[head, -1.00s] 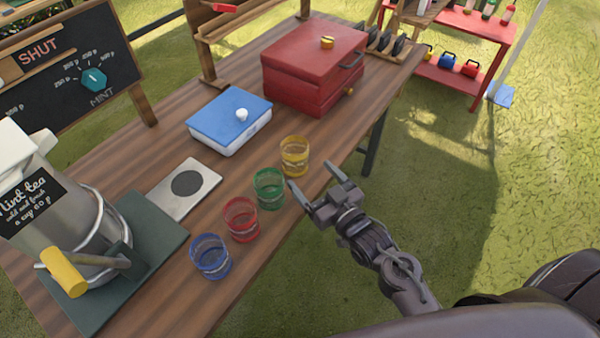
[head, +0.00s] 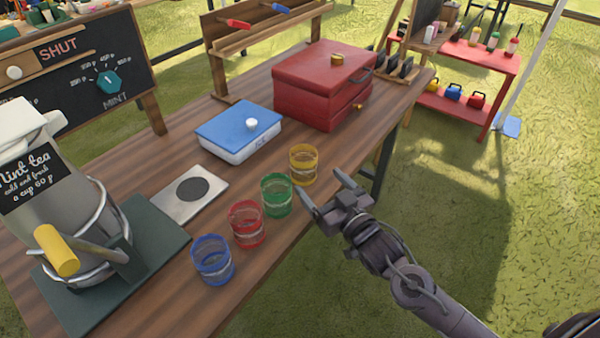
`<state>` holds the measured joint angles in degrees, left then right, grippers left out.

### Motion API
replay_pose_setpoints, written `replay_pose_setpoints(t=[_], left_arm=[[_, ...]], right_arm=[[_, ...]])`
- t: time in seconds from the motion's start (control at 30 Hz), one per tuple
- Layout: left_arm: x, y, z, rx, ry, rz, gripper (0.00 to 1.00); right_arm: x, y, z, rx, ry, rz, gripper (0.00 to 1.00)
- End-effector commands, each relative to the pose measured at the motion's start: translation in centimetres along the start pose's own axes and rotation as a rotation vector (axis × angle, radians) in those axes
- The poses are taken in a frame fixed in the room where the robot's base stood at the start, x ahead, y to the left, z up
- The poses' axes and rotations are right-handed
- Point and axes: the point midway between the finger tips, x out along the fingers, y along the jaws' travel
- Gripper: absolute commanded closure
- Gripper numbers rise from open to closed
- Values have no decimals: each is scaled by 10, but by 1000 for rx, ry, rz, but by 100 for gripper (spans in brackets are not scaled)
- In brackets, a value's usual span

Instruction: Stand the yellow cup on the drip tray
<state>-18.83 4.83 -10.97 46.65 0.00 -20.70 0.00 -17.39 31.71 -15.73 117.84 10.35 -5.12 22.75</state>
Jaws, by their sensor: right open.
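The yellow cup (head: 303,165) stands upright at the far end of a row of clear, coloured-rim cups along the table's right edge. My right gripper (head: 322,184) is open and empty just beside it, off the table's edge; its fingers point towards the cup but are not around it. The steel mint tea urn (head: 60,215) with a yellow-handled lever (head: 57,250) stands at left. My left gripper is not in view.
Green (head: 276,196), red (head: 247,224) and blue (head: 213,260) cups stand close together in the row. A white box with a blue lid (head: 238,130) and a red chest (head: 322,85) stand behind. Bare table lies between the cups and plate.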

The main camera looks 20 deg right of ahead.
Motion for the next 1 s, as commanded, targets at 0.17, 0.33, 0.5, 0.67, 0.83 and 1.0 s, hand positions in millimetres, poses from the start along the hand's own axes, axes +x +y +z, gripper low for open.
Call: replay_pose_setpoints(t=[0.17, 0.33, 0.5, 0.67, 0.83, 1.0], left_arm=[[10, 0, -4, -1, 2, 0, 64], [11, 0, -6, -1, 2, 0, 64], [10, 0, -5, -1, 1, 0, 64], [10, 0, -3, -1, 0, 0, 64], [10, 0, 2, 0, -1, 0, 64], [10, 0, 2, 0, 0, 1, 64]], right_arm=[[2, 5, 1, 3, 5, 7, 18], [11, 7, -2, 9, 8, 14, 18], [27, 8, -2, 9, 7, 14, 18], [39, 9, -1, 9, 7, 15, 18], [64, 11, 1, 8, 8, 14, 18], [79, 11, 2, 8, 6, 13, 18]])
